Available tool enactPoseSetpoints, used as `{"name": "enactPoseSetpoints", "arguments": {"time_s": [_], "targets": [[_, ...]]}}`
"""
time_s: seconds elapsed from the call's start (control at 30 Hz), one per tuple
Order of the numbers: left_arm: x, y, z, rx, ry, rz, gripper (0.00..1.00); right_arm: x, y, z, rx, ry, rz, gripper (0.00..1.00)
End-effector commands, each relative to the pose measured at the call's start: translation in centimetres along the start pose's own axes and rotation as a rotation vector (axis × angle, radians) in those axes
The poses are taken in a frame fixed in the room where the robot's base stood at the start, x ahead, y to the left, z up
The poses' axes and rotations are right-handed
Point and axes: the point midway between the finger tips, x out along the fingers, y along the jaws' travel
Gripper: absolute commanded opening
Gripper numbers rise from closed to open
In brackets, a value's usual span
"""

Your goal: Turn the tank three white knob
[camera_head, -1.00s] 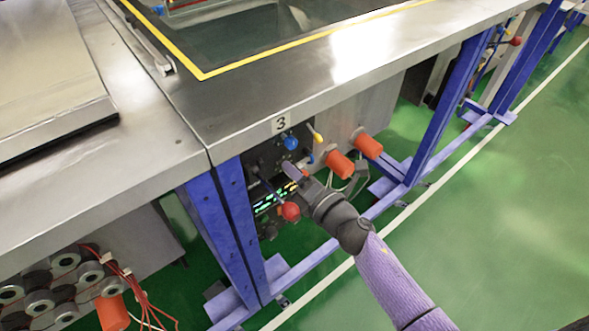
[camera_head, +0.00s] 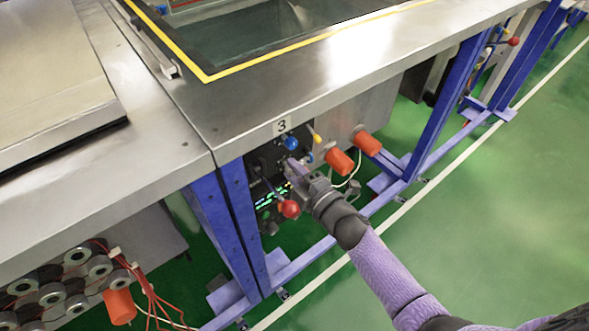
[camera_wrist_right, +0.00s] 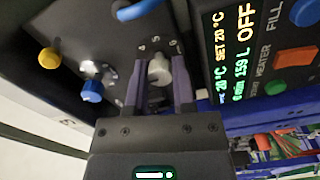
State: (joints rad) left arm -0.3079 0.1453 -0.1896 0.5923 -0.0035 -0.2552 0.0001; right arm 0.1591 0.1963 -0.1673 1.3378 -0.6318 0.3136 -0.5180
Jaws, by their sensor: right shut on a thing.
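The tank three panel (camera_head: 262,158) is on the front of the steel bench, below the "3" label (camera_head: 282,126). My right gripper (camera_head: 290,166) reaches it from the lower right. In the right wrist view, my right gripper (camera_wrist_right: 159,82) is shut on a small white knob (camera_wrist_right: 159,69), with one dark finger on each side. The knob's pointing direction is hard to tell. In the head view the gripper hides the knob. My left gripper is not in view.
Close to the knob are a blue knob (camera_wrist_right: 92,91), a yellow knob (camera_wrist_right: 49,58) and a lit display (camera_wrist_right: 232,55) reading OFF. A red ball handle (camera_head: 290,208) sticks out below my gripper. A blue post (camera_head: 240,225) stands to the left. Green floor on the right is open.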

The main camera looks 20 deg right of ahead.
Motion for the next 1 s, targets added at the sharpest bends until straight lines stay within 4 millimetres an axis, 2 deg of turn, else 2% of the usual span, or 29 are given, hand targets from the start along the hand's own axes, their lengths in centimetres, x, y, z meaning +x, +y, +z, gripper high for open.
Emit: {"name": "enactPoseSetpoints", "arguments": {"time_s": [0.53, 0.57, 0.7, 1.0], "targets": [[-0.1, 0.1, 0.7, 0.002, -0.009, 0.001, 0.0, 0.0, 0.0, 0.1, 0.023, -0.001, -0.001, 0.0], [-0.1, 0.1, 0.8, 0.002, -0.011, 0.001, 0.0, 0.0, 0.0, 0.1, 0.023, -0.001, -0.001, 0.35], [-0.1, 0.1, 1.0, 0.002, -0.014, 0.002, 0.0, 0.0, 0.0, 0.0, 0.022, -0.001, -0.001, 0.65], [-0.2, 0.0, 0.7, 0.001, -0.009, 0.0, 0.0, -0.1, 0.0, 0.0, 0.022, 0.0, -0.001, 0.66]]}}
